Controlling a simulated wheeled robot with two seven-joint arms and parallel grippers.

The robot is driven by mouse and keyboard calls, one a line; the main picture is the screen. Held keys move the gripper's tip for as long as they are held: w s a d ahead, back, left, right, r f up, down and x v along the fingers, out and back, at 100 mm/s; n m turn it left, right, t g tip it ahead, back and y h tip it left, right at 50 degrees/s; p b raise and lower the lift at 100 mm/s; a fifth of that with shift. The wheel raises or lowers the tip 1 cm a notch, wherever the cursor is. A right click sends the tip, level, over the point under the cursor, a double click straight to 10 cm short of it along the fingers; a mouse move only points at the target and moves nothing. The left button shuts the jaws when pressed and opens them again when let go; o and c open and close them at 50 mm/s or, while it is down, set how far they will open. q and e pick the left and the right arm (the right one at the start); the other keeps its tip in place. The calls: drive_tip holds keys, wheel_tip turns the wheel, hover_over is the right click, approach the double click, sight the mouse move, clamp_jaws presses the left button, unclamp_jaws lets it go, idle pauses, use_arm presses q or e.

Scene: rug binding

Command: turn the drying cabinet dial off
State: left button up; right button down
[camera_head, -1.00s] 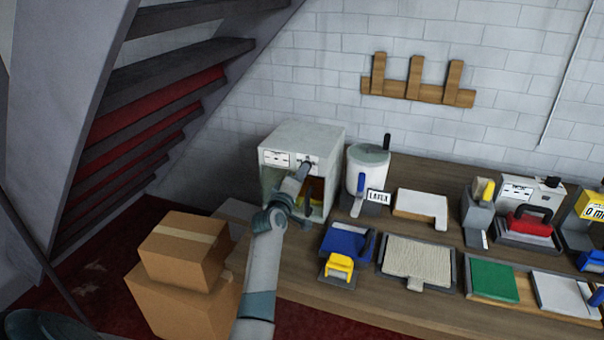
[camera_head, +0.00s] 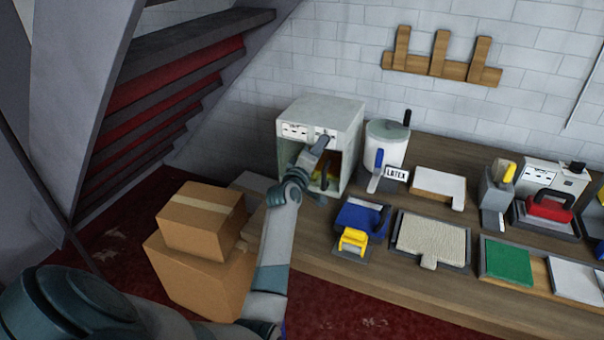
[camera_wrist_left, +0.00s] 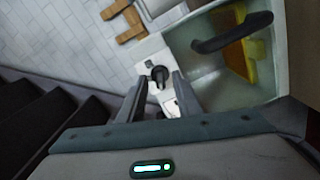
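The drying cabinet (camera_head: 345,110) is a pale box with an open front, at the left end of the bench. Its dial (camera_wrist_left: 158,75) is a black round knob with a raised grip on the white front panel, seen in the wrist view. My left gripper (camera_head: 324,142) is at the upper right of the cabinet's front and hides the dial in the head view. In the wrist view the left gripper (camera_wrist_left: 159,78) has its fingers apart, with the dial showing between the tips. I cannot tell whether they touch it. My right gripper is out of view.
A dark curved handle (camera_wrist_left: 232,34) is beside the dial in the wrist view. A white LATEX pot (camera_head: 386,145) stands right of the cabinet. Cardboard boxes (camera_head: 200,222) are stacked left of my arm. Stairs (camera_head: 190,90) rise at the left.

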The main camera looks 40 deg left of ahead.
use_arm(q)
drive_tip(key=b+v, duration=0.4)
drive_tip(key=v, duration=1.2)
drive_tip(key=shift+s, duration=0.2)
drive_tip(key=shift+f, duration=0.1)
